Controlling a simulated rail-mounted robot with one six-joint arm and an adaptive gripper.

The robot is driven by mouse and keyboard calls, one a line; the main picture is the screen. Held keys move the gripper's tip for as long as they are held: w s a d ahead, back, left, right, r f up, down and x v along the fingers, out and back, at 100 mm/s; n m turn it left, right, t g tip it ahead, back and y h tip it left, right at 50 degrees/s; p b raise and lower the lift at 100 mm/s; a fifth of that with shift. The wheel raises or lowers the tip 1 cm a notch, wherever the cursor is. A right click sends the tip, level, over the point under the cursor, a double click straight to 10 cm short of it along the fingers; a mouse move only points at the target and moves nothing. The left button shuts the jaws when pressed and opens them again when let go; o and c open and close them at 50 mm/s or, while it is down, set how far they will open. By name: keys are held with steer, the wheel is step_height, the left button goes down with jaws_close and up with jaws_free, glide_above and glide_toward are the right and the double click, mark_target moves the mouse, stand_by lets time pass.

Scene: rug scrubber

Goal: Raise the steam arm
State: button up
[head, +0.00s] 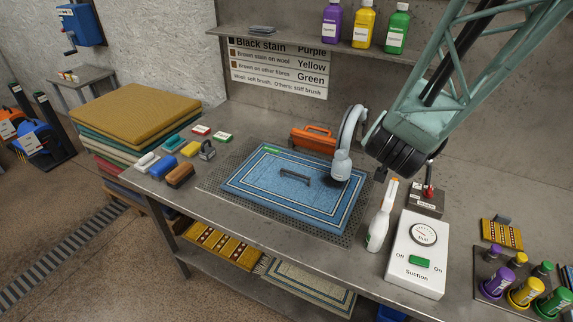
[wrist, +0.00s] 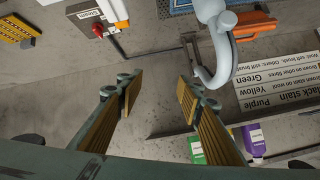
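The steam arm (head: 349,130) is a pale blue-grey curved tube at the back of the bench. It arches forward, and its head end hangs down over or on the right part of the blue rug (head: 245,185); I cannot tell whether it touches. In the wrist view, the steam arm (wrist: 221,45) shows at the upper right, beyond and to the right of the finger gap. My gripper (wrist: 158,88) is open, with ribbed tan pads and nothing between them. In the head view, my arm's dark end is right of the steam arm, and the fingers are not clear.
A box with a red knob (head: 428,191), labelled Steam in the wrist view, stands right of the rug. A white spray bottle (head: 380,222) and the Suction panel (head: 418,255) are in front. An orange tool (head: 313,138) lies behind the rug. Bottles stand on the shelf (head: 300,45).

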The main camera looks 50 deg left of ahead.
steer(key=s+a+f+n+t, duration=0.1)
steer(key=s+a+f+n, duration=0.1)
steer(key=s+a+f, duration=0.4)
steer(key=n+t, duration=0.1)
glide_toward(340, 155)
steer(key=s+d+r, duration=0.1)
steer(key=shift+s+a+r+n+b, duration=0.15)
steer(key=shift+s+n+b, duration=0.25)
steer(key=shift+s, duration=0.35)
steer(key=shift+w, duration=0.1)
steer(key=shift+b+x, duration=0.7)
steer(key=shift+x, duration=6.3)
steer(key=shift+c, duration=0.9)
steer(key=c, duration=0.9)
steer(key=shift+c, duration=0.2)
